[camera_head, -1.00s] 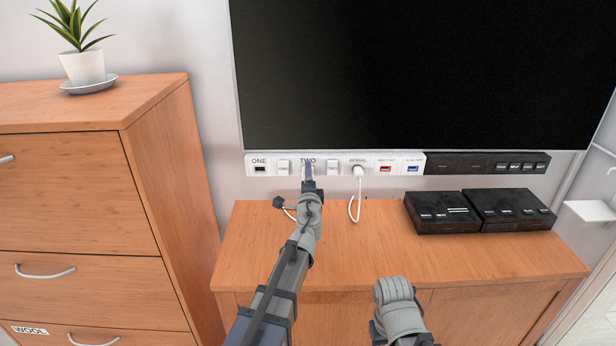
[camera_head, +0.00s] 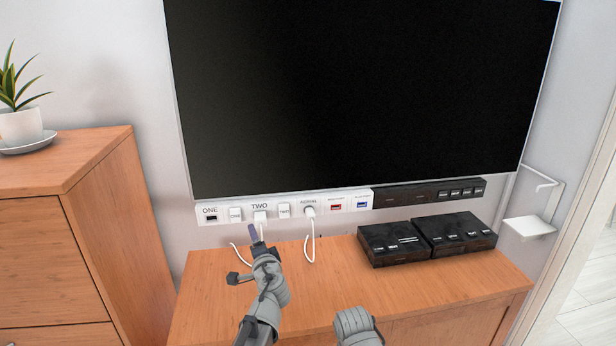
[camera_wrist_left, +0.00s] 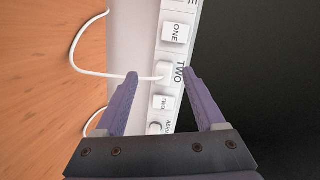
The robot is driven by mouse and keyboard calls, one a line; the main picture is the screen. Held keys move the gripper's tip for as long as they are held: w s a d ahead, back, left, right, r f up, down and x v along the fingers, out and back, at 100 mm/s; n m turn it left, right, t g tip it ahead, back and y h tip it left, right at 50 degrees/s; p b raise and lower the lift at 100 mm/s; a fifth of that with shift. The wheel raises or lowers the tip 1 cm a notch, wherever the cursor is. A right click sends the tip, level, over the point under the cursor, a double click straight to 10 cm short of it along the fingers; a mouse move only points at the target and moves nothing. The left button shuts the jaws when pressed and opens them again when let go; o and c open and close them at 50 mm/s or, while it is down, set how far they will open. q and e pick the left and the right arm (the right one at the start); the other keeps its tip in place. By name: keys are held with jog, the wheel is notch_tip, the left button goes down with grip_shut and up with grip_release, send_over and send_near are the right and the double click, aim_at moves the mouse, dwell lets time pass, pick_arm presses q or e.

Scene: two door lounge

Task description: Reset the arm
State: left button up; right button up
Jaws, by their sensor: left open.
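My left arm comes up from the bottom of the head view, with its left gripper (camera_head: 252,232) just below and in front of the white socket panel (camera_head: 323,207) under the screen. In the wrist view the left gripper (camera_wrist_left: 160,98) is open, its two purple fingers apart with nothing between them at the tips. Beyond them a white plug (camera_wrist_left: 164,70) with a white cable sits in the socket marked TWO; it also shows in the head view (camera_head: 260,217). My right arm's grey link shows at the bottom; its gripper is out of view.
A wooden cabinet (camera_head: 300,285) stands below the panel, with two black boxes (camera_head: 385,245) on its right part. A second white plug (camera_head: 309,212) is at AERIAL, its cable hanging down. A taller drawer unit (camera_head: 110,180) with a potted plant (camera_head: 20,105) stands left.

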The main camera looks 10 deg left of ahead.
pick_arm(q)
jog(key=s+d+f+n+g+h+p, duration=0.1)
jog(key=s+d+g+p, duration=0.3)
jog(key=s, duration=0.5)
jog(key=s+d+f+n+g+h+p, duration=0.1)
jog(key=s+d+n+g+h+p, duration=0.2)
jog(key=s, duration=0.6)
jog(key=s+d+f+n+g+h+p, duration=0.1)
jog(key=s+d+n+g+p, duration=0.1)
jog(key=s+d+g+p, duration=0.4)
jog(key=s+d+g, duration=0.2)
jog(key=s+d, duration=0.1)
jog(key=shift+s+n+h+p, duration=0.25)
jog(key=shift+n+h+p, duration=0.1)
jog(key=shift+n+h, duration=0.05)
pick_arm(e)
notch_tip(320, 180, up, 16)
pick_arm(q)
jog(key=shift+f, duration=0.1)
